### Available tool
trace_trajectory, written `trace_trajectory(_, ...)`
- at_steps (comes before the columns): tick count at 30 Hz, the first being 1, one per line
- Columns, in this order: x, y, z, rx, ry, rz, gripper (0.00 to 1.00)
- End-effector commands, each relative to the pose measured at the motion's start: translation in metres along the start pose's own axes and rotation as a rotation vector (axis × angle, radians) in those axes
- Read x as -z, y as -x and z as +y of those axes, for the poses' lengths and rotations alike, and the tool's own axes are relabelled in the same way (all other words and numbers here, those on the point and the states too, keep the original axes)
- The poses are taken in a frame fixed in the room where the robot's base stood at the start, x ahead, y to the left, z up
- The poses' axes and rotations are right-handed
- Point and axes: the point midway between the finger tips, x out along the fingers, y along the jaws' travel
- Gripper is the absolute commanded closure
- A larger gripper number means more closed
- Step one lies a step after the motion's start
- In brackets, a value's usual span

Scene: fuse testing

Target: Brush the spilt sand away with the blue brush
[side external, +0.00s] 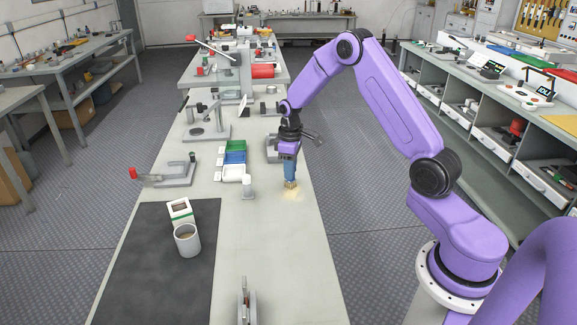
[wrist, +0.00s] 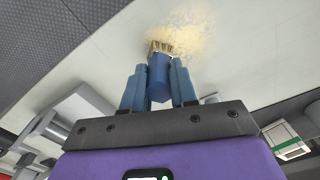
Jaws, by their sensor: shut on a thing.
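My gripper (wrist: 158,86) is shut on the blue brush (wrist: 158,72), with one blue finger on each side of its handle. The brush points bristles-down, and its tan bristles (side external: 290,185) are at the spilt sand on the pale bench. In the side external view my gripper (side external: 289,165) hangs above the bench near its right edge. The spilt sand (wrist: 190,42) is a thin tan patch around and beyond the bristles in the wrist view. I cannot tell whether the bristles press on the bench.
A white cylinder (side external: 248,187) stands just left of the brush. Green, blue and white trays (side external: 234,158) lie behind it. A grey cup (side external: 187,240) and a small white-green box (side external: 180,211) stand on the dark mat (side external: 150,270). The bench in front of the brush is mostly clear.

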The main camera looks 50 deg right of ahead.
Motion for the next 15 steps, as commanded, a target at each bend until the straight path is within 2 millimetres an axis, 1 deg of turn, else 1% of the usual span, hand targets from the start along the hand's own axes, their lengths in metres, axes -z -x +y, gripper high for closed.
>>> trace_trajectory(3, -0.004, 0.0, -0.011, 0.001, 0.0, -0.001, 1.0)
trace_trajectory(15, -0.017, 0.0, -0.045, 0.001, 0.002, -0.001, 1.0)
